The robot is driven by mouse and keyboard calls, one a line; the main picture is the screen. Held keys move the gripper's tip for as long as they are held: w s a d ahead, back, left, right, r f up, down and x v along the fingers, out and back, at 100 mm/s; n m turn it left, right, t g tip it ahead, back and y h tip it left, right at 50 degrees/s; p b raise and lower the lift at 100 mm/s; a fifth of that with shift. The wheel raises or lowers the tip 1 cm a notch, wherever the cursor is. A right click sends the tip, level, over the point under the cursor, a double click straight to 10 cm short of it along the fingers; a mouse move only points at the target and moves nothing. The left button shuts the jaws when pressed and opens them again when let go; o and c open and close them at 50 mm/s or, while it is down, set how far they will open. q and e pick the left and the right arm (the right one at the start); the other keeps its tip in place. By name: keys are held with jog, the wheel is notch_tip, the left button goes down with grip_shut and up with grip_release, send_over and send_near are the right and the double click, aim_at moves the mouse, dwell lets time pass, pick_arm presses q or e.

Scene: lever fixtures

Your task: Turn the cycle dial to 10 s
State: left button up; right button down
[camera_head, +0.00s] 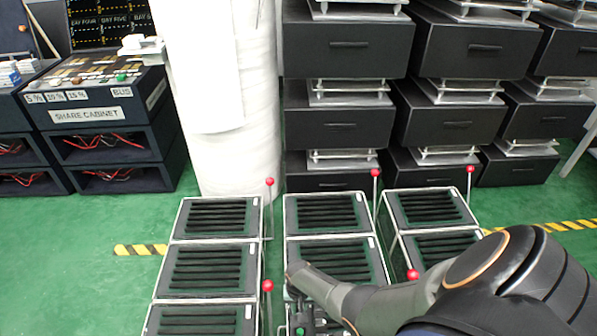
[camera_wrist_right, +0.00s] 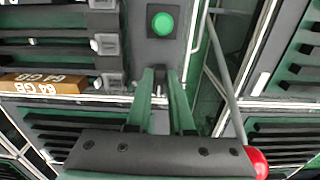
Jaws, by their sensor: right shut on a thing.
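My right arm reaches in from the right in the head view, down to the middle rack at the bottom edge. My right gripper (camera_wrist_right: 163,80) is shut on a small dark knob just below the green button in the wrist view. This knob seems to be the cycle dial (camera_wrist_right: 160,88); the fingers hide most of it, and I cannot read its setting or scale. The green button (camera_wrist_right: 162,24) sits on a grey panel (camera_wrist_right: 140,45). My left gripper is in neither view.
A red-knobbed lever (camera_wrist_right: 256,162) stands close beside my right gripper. An orange-brown block (camera_wrist_right: 42,84) marked 64 GB lies left of the panel. Slatted racks (camera_head: 208,268) with red-knobbed levers stand around. Black drawers (camera_head: 345,45) and a SHARE CABINET (camera_head: 95,115) are behind.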

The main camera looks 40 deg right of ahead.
dwell(0.4)
jog(key=c, duration=0.8)
grip_release()
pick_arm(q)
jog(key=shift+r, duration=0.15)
pick_arm(e)
jog(key=shift+r, duration=0.1)
jog(key=shift+r+p, duration=0.3)
jog(key=shift+p, duration=0.1)
pick_arm(q)
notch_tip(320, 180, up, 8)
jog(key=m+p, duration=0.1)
jog(key=p, duration=0.6)
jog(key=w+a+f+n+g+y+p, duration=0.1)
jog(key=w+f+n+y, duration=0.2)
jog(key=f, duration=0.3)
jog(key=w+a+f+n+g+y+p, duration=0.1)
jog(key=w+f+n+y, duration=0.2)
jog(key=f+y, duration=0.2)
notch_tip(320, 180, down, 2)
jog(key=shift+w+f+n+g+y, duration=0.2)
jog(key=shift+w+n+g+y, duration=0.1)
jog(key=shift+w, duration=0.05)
pick_arm(e)
notch_tip(320, 180, up, 12)
jog(key=shift+f, duration=0.15)
